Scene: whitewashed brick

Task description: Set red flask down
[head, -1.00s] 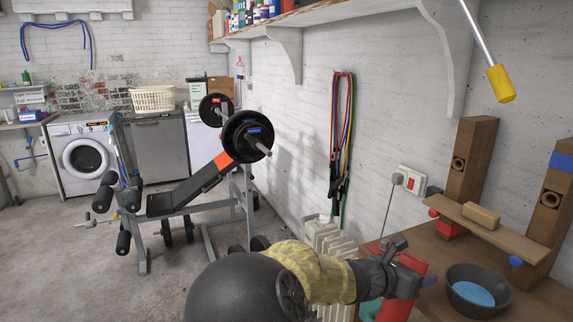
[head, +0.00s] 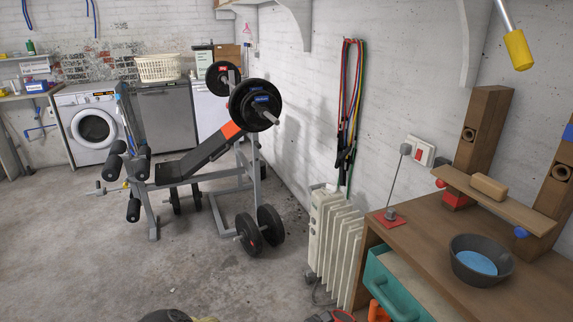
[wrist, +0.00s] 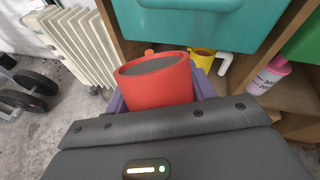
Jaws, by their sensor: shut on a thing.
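The red flask (wrist: 158,85) fills the middle of the wrist view, with a grey round top facing the camera. The purple fingers of my gripper (wrist: 160,95) are shut around it. In the head view only the red rim of the flask (head: 343,316) shows at the bottom edge, beside the dark end of my gripper (head: 320,317). The flask is low, in front of the wooden bench (head: 440,240) and below its open teal drawer (head: 392,284). Its underside is hidden, so I cannot tell whether it touches anything.
A yellow cup (wrist: 203,60) and a pink bottle (wrist: 268,77) stand in the bench's lower shelf space. A white radiator (head: 335,245) stands left of the bench. A dark bowl (head: 480,262) and a small red mat (head: 388,221) are on the top. Floor farther left is open.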

